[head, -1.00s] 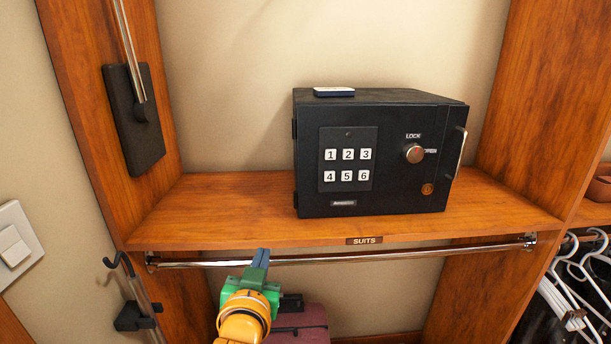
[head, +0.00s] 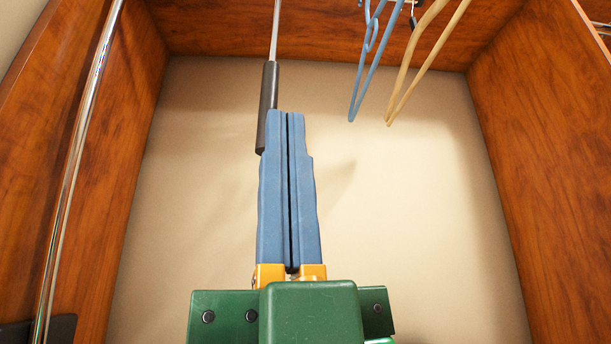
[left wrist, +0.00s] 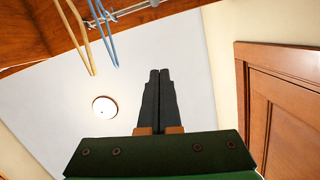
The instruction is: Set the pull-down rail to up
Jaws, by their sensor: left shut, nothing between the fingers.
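The pull-down rail's dark handle (head: 268,105) hangs on a thin metal rod from the top of the head view. A chrome side arm (head: 80,150) of the rail runs up along the left panel. In the left wrist view, a chrome rail (left wrist: 135,11) shows at the top, below a wooden board. My left gripper (head: 286,113) has its blue fingers shut and pointing up, empty. Its tips overlap the handle's lower end in the picture; I cannot tell whether they touch. The left gripper also shows in the left wrist view (left wrist: 160,72). My right gripper is not in view.
A blue hanger (head: 366,65) and a tan hanger (head: 420,60) hang right of the handle. Wooden side panels (head: 545,170) bound the bay. A wooden door (left wrist: 285,110) and a round ceiling light (left wrist: 104,107) show in the left wrist view.

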